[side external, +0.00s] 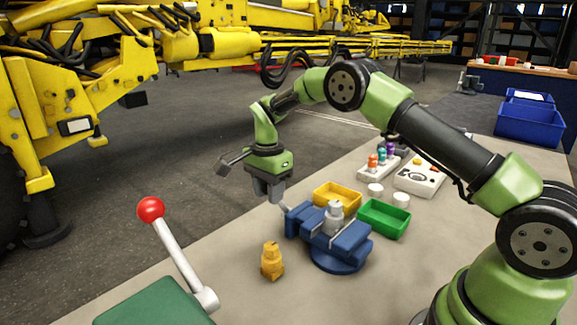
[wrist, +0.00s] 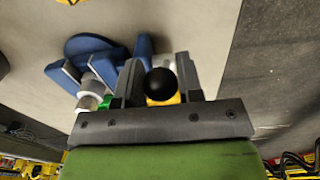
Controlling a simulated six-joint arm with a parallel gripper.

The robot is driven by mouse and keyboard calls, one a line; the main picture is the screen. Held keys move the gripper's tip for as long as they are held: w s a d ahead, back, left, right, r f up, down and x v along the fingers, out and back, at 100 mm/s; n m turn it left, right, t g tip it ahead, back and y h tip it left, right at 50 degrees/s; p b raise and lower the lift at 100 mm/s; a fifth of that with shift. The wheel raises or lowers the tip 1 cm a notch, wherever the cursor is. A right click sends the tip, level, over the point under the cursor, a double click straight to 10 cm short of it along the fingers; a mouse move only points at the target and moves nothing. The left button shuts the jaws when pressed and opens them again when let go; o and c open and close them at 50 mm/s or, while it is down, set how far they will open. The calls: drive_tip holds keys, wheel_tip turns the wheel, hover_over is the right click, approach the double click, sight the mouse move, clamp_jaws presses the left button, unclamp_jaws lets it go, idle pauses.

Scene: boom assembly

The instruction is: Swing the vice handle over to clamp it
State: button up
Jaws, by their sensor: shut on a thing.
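The blue vice (side external: 335,240) stands on the bench on a round base. A grey cylindrical part (side external: 334,217) sits upright between its jaws, and it also shows in the wrist view (wrist: 92,88). The vice's short grey handle (side external: 286,208) sticks up at its left end, its tip at my fingers. My gripper (side external: 272,196) points down there, left of the vice. In the wrist view the handle's black ball knob (wrist: 161,84) is between my two fingers, which are shut on it. The blue vice (wrist: 85,48) lies left of them, partly hidden by a finger.
A yellow fitting (side external: 272,261) stands just left of the vice. A yellow bin (side external: 337,195) and a green bin (side external: 384,218) sit close behind it. A red-knobbed lever (side external: 175,245) rises at the front left. Bare bench lies in front of the vice.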

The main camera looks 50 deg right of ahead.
drive_tip(key=shift+a, duration=0.15)
drive_tip(key=shift+a+f, duration=0.7)
drive_tip(key=shift+a, duration=0.1)
drive_tip(key=o, duration=0.5)
drive_tip(key=shift+c, duration=0.2)
drive_tip(key=shift+d+r, duration=0.1)
drive_tip(key=shift+d+r, duration=0.15)
drive_tip(key=shift+d, duration=0.05)
